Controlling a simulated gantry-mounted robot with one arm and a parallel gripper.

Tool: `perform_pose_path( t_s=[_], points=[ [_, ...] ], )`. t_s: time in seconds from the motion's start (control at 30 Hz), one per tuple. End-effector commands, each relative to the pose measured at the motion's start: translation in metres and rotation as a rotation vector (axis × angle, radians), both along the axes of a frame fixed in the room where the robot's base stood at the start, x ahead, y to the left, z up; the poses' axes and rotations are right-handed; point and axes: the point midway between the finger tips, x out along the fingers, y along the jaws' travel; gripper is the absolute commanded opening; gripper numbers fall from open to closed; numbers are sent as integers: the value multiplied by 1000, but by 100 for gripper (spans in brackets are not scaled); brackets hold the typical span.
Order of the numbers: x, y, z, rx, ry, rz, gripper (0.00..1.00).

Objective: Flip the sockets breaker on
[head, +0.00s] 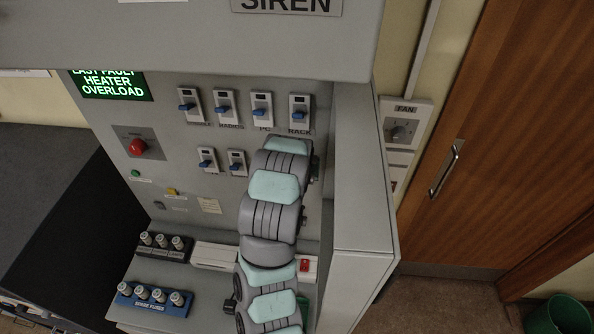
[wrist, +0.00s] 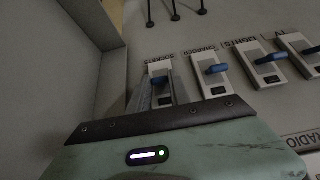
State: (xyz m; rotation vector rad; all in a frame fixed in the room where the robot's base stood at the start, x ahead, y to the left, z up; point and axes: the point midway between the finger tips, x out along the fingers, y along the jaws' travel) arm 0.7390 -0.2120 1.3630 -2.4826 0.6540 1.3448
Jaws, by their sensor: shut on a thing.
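In the wrist view, my gripper (wrist: 162,90) is at the leftmost breaker (wrist: 161,72) of a row, close to the cabinet's side wall. Grey fingers flank this breaker and its blue lever (wrist: 159,81), and the jaws are shut on it. The dark edge and green housing of my gripper hide the lower part of the view. In the head view, my arm hides the gripper and this breaker.
In the head view, an upper row of breakers ends with the RACK breaker (head: 299,112). Two lower-row breakers (head: 208,160) show left of my arm. A red rotary switch (head: 138,146) and fuse holders (head: 153,298) are further left. The cabinet side wall (head: 361,180) closes the right.

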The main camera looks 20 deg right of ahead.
Motion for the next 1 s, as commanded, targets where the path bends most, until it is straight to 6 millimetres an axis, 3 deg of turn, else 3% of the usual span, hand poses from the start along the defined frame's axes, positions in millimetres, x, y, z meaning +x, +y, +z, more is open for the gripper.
perform_pose_path(
  t_s=[0.27,0.3,0.57,1.0],
  points=[
    [0,0,-1,-1,0,-1,0],
    [0,0,-1,-1,0,-1,24],
    [0,0,-1,0,0,0,45],
    [-2,3,7,0,-3,1,45]
  ],
)
